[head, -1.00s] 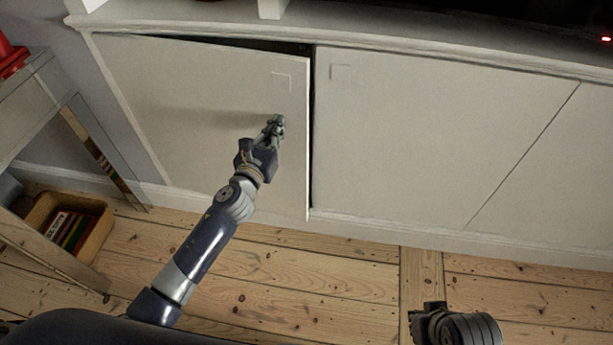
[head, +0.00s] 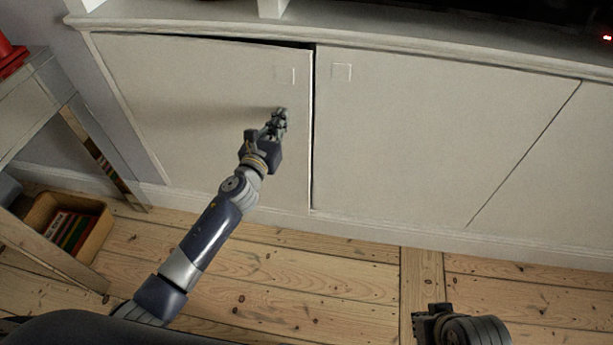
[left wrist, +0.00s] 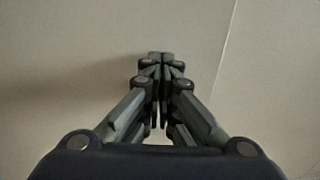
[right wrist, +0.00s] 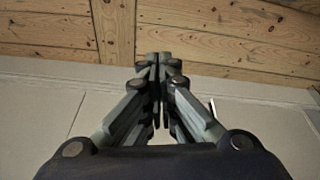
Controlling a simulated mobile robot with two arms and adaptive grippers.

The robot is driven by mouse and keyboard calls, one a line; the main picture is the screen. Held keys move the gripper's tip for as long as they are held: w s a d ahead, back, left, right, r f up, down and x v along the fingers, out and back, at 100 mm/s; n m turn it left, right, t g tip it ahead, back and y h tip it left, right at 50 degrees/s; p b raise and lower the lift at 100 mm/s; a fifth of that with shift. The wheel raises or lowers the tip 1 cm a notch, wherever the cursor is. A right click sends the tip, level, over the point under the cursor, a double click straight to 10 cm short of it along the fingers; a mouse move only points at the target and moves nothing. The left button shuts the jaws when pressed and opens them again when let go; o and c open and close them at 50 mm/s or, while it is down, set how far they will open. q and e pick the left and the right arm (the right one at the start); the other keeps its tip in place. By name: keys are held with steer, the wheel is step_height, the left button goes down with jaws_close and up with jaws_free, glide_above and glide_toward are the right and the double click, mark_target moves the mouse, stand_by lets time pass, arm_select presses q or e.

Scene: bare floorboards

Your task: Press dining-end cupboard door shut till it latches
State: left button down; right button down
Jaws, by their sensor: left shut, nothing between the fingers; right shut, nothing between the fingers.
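The left cupboard door (head: 215,140) is a plain pale panel with a small square near its upper right corner. It stands slightly ajar, with a thin dark gap along its top and right edges. My left gripper (head: 280,115) is shut and empty, its fingertips at the door's face right of the middle. The same door face fills most of the left wrist view (left wrist: 60,60), with the door edge line to the right of the shut fingers (left wrist: 160,60). My right gripper (right wrist: 160,62) is shut and empty, low at the front right in the head view (head: 425,318).
The neighbouring door (head: 420,130) looks flush. A side table (head: 85,140) stands at the left, with a bin of books (head: 95,250) below it. A shelf ledge (head: 380,45) runs above the doors. The floorboards (head: 330,265) in front are clear.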

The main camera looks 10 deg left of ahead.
arm_select(q)
steer(key=shift+w+d, duration=0.1)
steer(key=shift+w, duration=0.35)
arm_select(e)
steer(key=shift+s+r, duration=0.1)
steer(key=shift+r, duration=0.1)
arm_select(q)
steer(key=shift+w+d, duration=0.1)
steer(key=shift+w, duration=0.3)
arm_select(e)
steer(key=shift+r, duration=0.25)
arm_select(q)
steer(key=shift+w+d+b, duration=0.1)
steer(key=shift+w+b, duration=0.25)
steer(key=shift+w, duration=0.15)
arm_select(e)
steer(key=shift+s+r, duration=0.1)
steer(key=shift+r, duration=0.15)
arm_select(q)
steer(key=shift+w+d, duration=0.1)
steer(key=shift+w, duration=0.3)
arm_select(e)
steer(key=shift+f, duration=0.1)
